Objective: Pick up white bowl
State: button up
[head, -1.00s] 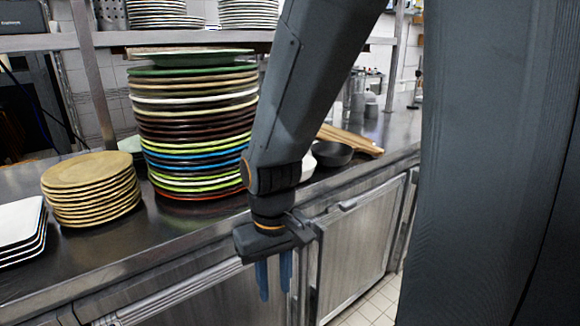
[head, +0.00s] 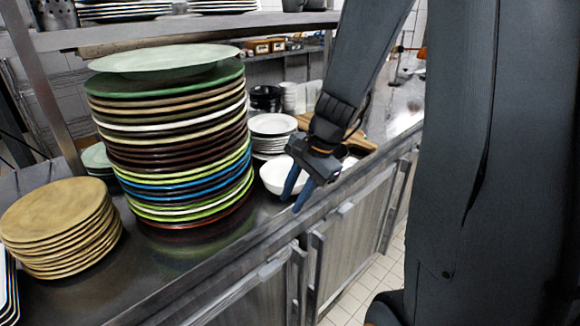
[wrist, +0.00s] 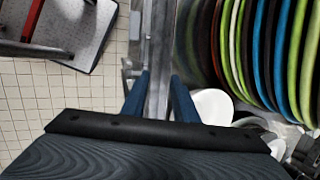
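The white bowl (head: 273,178) sits on the steel counter, right of the tall plate stack and near the front edge. In the head view my gripper partly hides its right side. The white round shape right of the fingers in the wrist view (wrist: 211,105) looks like the same bowl. My gripper (head: 294,203) points down in front of the bowl, by the counter's front edge. Its two blue fingers are apart with nothing between them. In the wrist view the gap between the fingers (wrist: 159,76) lies over the counter edge, left of the bowl.
A tall stack of coloured plates (head: 175,150) stands left of the bowl. A stack of white plates (head: 272,125) is behind it. Tan plates (head: 58,225) stand at the left. A shelf (head: 190,27) runs above. The counter front between the tan plates and the bowl is clear.

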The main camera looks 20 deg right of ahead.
jog(key=w+d+r+m+t+p, duration=0.2)
jog(key=w+d+r+m+p, duration=0.1)
jog(key=w+d+r+m, duration=0.15)
jog(key=shift+m, duration=0.65)
jog(key=shift+p+x, duration=0.35)
jog(key=shift+x, duration=3.55)
jog(key=shift+s+d+f, duration=0.1)
jog(key=shift+d, duration=0.05)
grip_shut()
